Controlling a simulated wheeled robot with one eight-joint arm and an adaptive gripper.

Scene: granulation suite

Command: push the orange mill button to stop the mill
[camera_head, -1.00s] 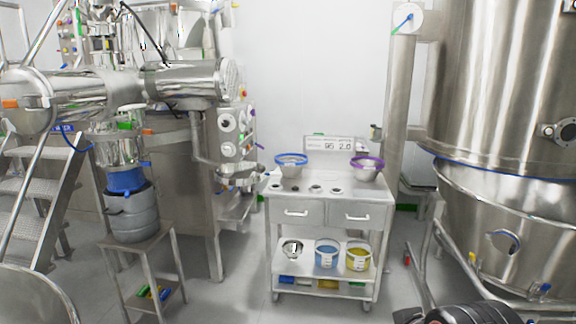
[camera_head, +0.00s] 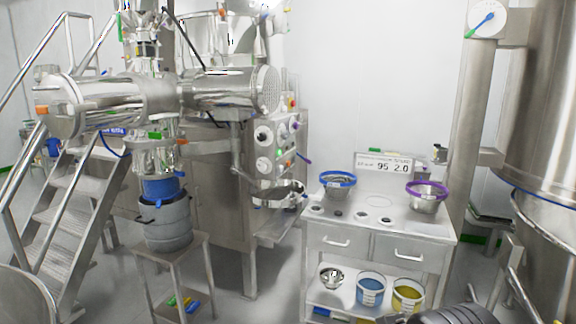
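A steel mill-like machine (camera_head: 155,100) with a horizontal drum stands on the left, above a grey drum with a blue collar (camera_head: 165,220) on a stool. A small orange part (camera_head: 42,110) shows at the left end of the horizontal drum, and another small orange part (camera_head: 181,170) by the vertical outlet. A control panel (camera_head: 275,145) with several knobs and small coloured buttons faces right of the machine. I cannot tell which of these is the orange mill button. My gripper is not in view; a dark ribbed part, likely of my arm, shows at the bottom right.
A steel cart (camera_head: 385,250) with a blue-rimmed bowl (camera_head: 338,183), a purple-rimmed bowl (camera_head: 426,196) and a display reading 95 2.0 (camera_head: 384,166) stands right of the panel. Steel stairs (camera_head: 75,210) are at left, a large vessel (camera_head: 545,110) at right. Floor shows between stool and cart.

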